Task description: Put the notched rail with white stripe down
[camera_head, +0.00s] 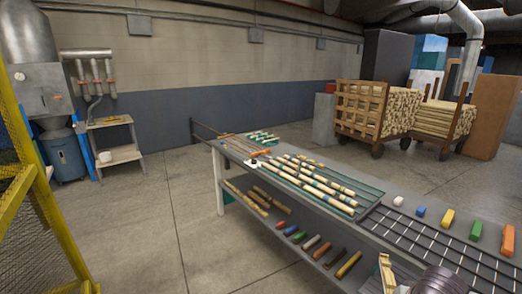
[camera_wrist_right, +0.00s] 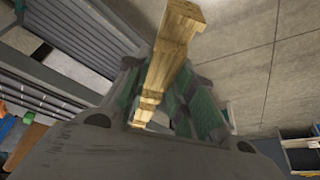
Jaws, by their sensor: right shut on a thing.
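The notched rail is pale wood and shows in the wrist view (camera_wrist_right: 170,55), running from the top edge down between the green-padded fingers of my right gripper (camera_wrist_right: 166,85). The fingers are shut on it. Notches show along its lower part; I cannot make out a white stripe. In the head view the rail (camera_head: 386,272) appears at the bottom, tilted, close to the table's near edge. My grey right wrist is beside it at the bottom edge, and the fingers are not clear there. My left gripper is in neither view.
A long grey table (camera_head: 378,232) holds a green rack (camera_head: 366,196) of turned wood pieces, a dark wire grid (camera_head: 440,245) and several coloured blocks (camera_head: 447,218). Its lower shelf carries more pieces, including a yellow one (camera_head: 349,264). Open floor (camera_head: 135,235) lies left of the table.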

